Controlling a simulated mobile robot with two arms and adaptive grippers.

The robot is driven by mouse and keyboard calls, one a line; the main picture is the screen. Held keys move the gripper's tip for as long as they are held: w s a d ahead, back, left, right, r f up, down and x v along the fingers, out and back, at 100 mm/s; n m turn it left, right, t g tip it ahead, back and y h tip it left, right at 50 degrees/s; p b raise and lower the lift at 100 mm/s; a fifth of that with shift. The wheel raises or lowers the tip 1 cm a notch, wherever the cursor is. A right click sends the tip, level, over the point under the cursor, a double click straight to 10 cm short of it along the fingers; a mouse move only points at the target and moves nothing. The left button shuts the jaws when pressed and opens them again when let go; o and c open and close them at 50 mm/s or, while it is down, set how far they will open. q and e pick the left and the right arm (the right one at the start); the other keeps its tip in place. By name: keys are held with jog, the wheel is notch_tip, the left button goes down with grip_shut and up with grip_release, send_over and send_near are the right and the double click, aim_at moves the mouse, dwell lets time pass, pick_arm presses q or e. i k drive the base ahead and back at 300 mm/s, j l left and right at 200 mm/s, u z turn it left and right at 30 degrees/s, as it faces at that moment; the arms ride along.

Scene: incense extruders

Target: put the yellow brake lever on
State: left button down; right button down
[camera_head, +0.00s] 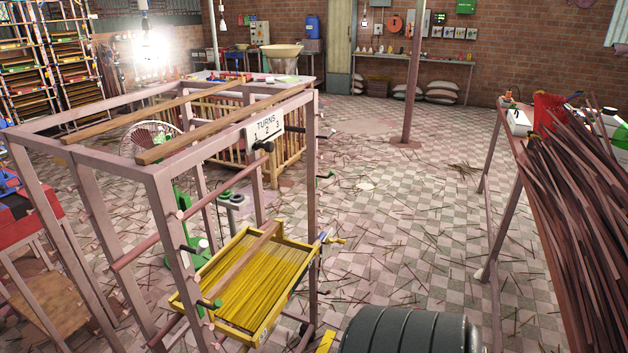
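A small yellow handle-like part (337,240), which may be the yellow brake lever, sticks out at the right side of the metal frame (312,170), beside the far right corner of a yellow tray (255,329). It is too small to tell whether it is on or off. Another yellow piece (325,343) shows at the bottom edge, partly cut off. Neither of my grippers is in view.
The yellow tray holds many thin sticks inside the frame, under a "TURNS 1 2 3" sign (264,129). A ribbed grey drum-like body (408,332) fills the bottom middle. A table heaped with dark sticks (580,190) stands right. Tiled floor (420,220) between is open, littered with sticks.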

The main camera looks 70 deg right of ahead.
aim_at(341, 241)
jog(key=i+l+z, duration=0.15)
jog(key=z, duration=0.25)
jog(key=i+z, duration=0.4)
jog(key=z, duration=1.7)
jog(key=u, duration=0.25)
jog(key=i+l+u, duration=0.25)
jog(key=u, duration=0.2)
jog(key=i+l+u, duration=0.15)
jog(key=l+u, duration=0.25)
jog(key=i+l, duration=0.15)
jog(key=l, duration=0.3)
jog(key=i+l+u, duration=0.1)
jog(key=l, duration=0.35)
jog(key=i+l, duration=0.1)
jog(key=l, duration=0.4)
